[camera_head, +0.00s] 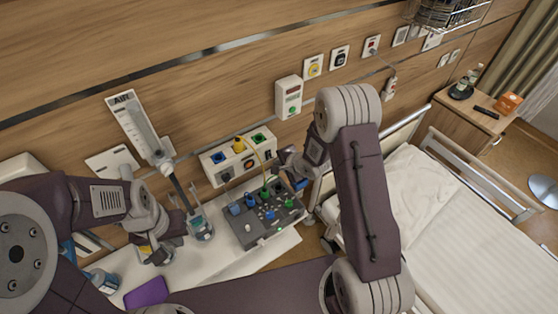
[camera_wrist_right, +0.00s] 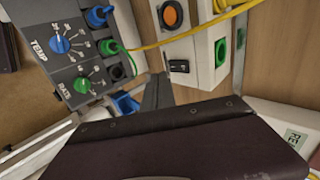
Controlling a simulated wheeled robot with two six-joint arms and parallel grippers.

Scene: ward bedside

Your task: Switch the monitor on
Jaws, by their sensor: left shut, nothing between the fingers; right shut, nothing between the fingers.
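No screen is recognisable, so I cannot tell which unit is the monitor. A grey box (camera_head: 250,232) with blue and green knobs stands on the white counter. In the right wrist view this box (camera_wrist_right: 62,85) shows "TEMP" and "RATE" dials. Above it is a white wall unit (camera_head: 212,171) with coloured sockets. In the right wrist view this unit (camera_wrist_right: 205,60) has an orange round part and a small black switch (camera_wrist_right: 179,66). My right gripper (camera_head: 297,182) is shut and empty; its dark fingers (camera_wrist_right: 158,88) appear close to the switch, contact unclear. My left gripper (camera_head: 155,254) is shut and empty over the counter.
An air flowmeter (camera_head: 135,125) hangs on the wall. A purple item (camera_head: 147,293) lies on the counter. The bed (camera_head: 470,245) is at the right, with a bedside cabinet (camera_head: 460,122) behind.

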